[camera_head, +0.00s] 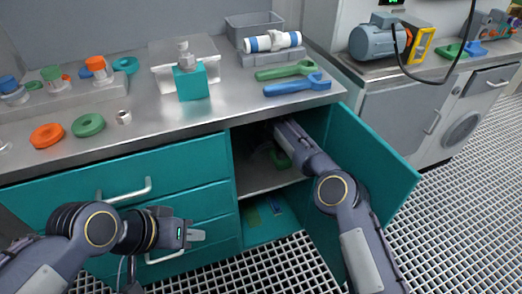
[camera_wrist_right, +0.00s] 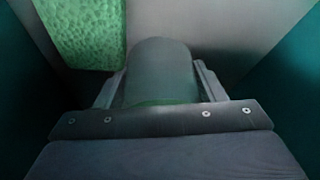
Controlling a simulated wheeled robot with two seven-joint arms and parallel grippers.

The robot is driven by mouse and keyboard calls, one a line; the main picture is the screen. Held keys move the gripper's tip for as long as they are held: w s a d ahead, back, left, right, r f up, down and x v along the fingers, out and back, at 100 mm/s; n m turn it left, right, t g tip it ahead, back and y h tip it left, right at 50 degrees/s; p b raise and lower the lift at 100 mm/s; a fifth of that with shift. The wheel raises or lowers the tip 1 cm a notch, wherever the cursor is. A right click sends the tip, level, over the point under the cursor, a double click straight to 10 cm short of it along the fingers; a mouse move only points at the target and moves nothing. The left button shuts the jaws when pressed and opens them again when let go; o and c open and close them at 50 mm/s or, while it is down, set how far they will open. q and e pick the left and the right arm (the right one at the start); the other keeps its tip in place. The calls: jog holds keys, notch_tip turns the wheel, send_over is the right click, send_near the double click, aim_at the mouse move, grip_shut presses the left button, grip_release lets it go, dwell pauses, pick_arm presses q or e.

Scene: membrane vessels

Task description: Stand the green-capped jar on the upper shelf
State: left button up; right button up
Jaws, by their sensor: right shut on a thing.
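My right gripper (camera_wrist_right: 160,88) is shut on the jar (camera_wrist_right: 160,70), a dark grey-green rounded body between the two fingers in the right wrist view. A strip of green shows at its near edge; the rest of its cap is hidden. In the head view my right arm reaches into the open cabinet, above the upper shelf (camera_head: 262,184), and hides the jar and most of that gripper. I cannot tell whether the jar touches the shelf. My left gripper (camera_head: 197,236) is in front of the drawers, away from the jar; its jaw opening is unclear.
A green porous block (camera_wrist_right: 82,30) is close to the left of the jar. The open teal door (camera_head: 372,150) stands right of my right arm. Small items lie in the lower compartment (camera_head: 272,228). The countertop (camera_head: 215,110) above holds rings, fittings and wrenches.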

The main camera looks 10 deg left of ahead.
jog(key=o, duration=0.5)
jog(key=shift+f, duration=0.15)
jog(key=o, duration=0.5)
